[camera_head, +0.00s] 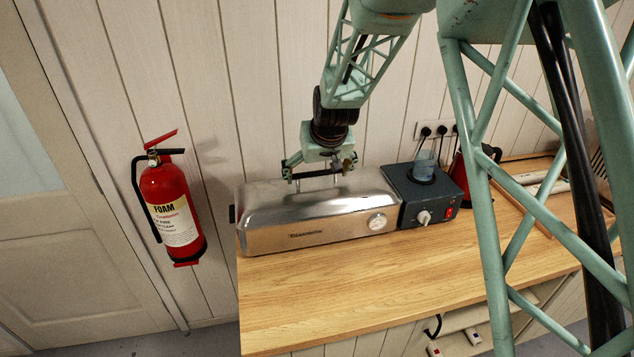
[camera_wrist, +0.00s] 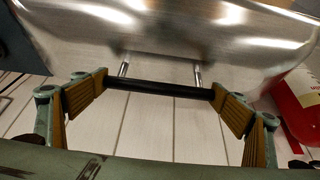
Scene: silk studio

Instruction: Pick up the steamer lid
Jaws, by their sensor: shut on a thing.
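The steamer (camera_head: 320,215) is a long polished metal box with a round dial, at the left end of the wooden worktop. Its lid (camera_head: 265,198) forms the rounded silver top; I cannot see a clear gap between lid and body. The lid's black bar handle (camera_wrist: 160,88) stands on two metal posts in the wrist view. My gripper (camera_head: 318,177) is over the top of the lid at the handle. In the wrist view, its two ribbed yellow finger pads (camera_wrist: 160,98) press on the two ends of the handle. The steamer's underside is hidden.
A dark hotplate unit (camera_head: 425,205) with a blue-tinted beaker (camera_head: 424,165) stands close to the steamer's right. A red fire extinguisher (camera_head: 172,210) hangs on the wall to the left. The worktop (camera_head: 340,290) in front is clear. Wall sockets with plugs (camera_head: 440,131) are behind.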

